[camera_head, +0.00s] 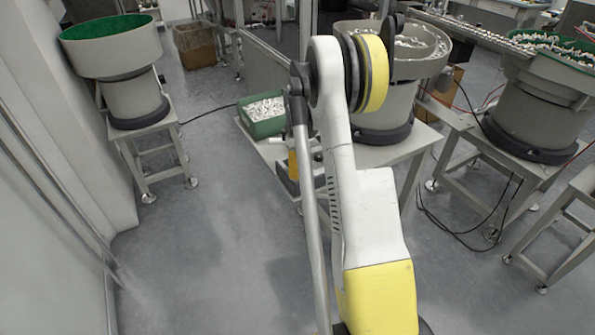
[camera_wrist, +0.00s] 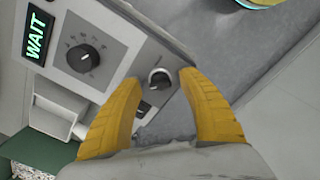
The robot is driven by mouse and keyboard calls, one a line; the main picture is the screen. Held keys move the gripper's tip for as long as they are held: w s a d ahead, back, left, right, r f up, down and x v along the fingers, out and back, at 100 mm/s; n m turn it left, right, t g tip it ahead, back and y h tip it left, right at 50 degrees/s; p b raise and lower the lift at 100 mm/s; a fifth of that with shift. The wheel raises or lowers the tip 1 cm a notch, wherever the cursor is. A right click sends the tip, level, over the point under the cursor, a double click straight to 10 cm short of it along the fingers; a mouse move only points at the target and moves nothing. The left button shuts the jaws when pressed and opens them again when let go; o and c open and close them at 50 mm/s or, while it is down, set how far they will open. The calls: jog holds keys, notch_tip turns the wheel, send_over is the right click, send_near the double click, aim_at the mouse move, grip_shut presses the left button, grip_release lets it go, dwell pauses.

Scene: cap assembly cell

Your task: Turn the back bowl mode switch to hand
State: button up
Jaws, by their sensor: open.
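In the wrist view a grey control box (camera_wrist: 118,32) fills the upper left. A small round switch with a pale ring and a dark knob (camera_wrist: 159,80) sits near its lower right edge. I take it for the mode switch; its position labels are not readable. My gripper (camera_wrist: 160,86) is open, its yellow fingers on either side of the switch. I cannot tell whether they touch it. In the head view my arm hides the control box and most of the gripper. A grey bowl feeder (camera_head: 385,98) stands behind my arm.
The box also has a large black dial (camera_wrist: 83,58), a lit green WAIT display (camera_wrist: 38,34) and a small dark rocker (camera_wrist: 143,108). A green crate of white parts (camera_head: 262,120) stands beside the feeder. Other bowls stand left (camera_head: 125,95) and right (camera_head: 530,110). The left floor is clear.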

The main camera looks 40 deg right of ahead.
grip_shut()
jog(key=shift+m, duration=0.3)
jog(key=m+p, duration=0.1)
jog(key=m, duration=1.2)
jog(key=shift+p, duration=0.4)
jog(key=m, duration=0.4)
jog(key=shift+m, duration=0.3)
